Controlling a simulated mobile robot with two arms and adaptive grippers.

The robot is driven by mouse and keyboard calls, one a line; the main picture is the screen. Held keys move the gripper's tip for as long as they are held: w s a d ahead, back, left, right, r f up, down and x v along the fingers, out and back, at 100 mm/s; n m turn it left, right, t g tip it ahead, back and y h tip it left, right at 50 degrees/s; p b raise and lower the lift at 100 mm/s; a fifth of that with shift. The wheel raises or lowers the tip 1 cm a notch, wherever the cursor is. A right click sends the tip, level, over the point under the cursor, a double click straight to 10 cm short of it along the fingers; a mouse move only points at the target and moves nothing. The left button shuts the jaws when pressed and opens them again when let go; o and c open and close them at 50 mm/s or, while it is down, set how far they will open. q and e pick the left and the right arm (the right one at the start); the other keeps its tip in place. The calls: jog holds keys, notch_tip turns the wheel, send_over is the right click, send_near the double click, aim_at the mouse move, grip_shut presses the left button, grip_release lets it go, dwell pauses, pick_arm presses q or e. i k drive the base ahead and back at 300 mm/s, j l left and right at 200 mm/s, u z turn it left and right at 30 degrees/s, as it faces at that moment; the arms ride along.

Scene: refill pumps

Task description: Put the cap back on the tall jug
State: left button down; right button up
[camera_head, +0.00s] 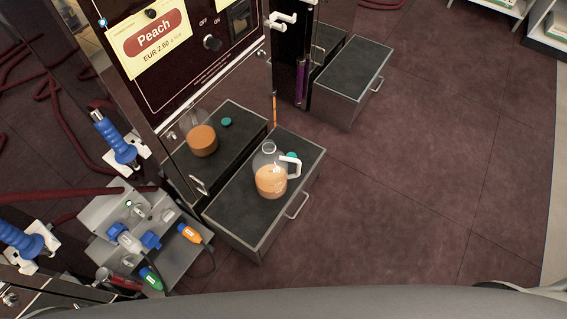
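The clear jug (271,181) with a white handle stands upright on the dark top of a pull-out box (258,215) below the Peach pump. It holds orange liquid, and its neck (269,148) is open with no cap on it. A teal cap (292,156) lies on the box top just behind the jug's handle, partly hidden by it. A jug and a teal disc also show in the glossy pump front, apparently as reflections. Neither of my grippers is in view.
A second box (353,70) stands further back. A grey socket unit (139,218) with coloured plugs is at the left. The floor (430,170) at the right is clear.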

aim_at(271, 165)
jog(key=i+l+u, duration=0.1)
jog(key=u, duration=0.3)
jog(key=l+u, duration=0.2)
jog(key=u, duration=0.25)
jog(key=l+u, duration=0.2)
jog(key=u, duration=0.2)
jog(key=l+u, duration=0.2)
jog(key=u, duration=0.2)
jog(key=l+u, duration=0.1)
jog(key=l, duration=0.3)
jog(key=k+l+u, duration=0.1)
jog(key=l, duration=0.3)
jog(key=l+u, duration=0.15)
jog(key=l, duration=0.25)
jog(key=k+l+u, duration=0.1)
jog(key=l, duration=0.3)
jog(key=k+l+u, duration=0.1)
jog(key=l, duration=0.25)
jog(key=k+l+u, duration=0.1)
jog(key=l, duration=0.3)
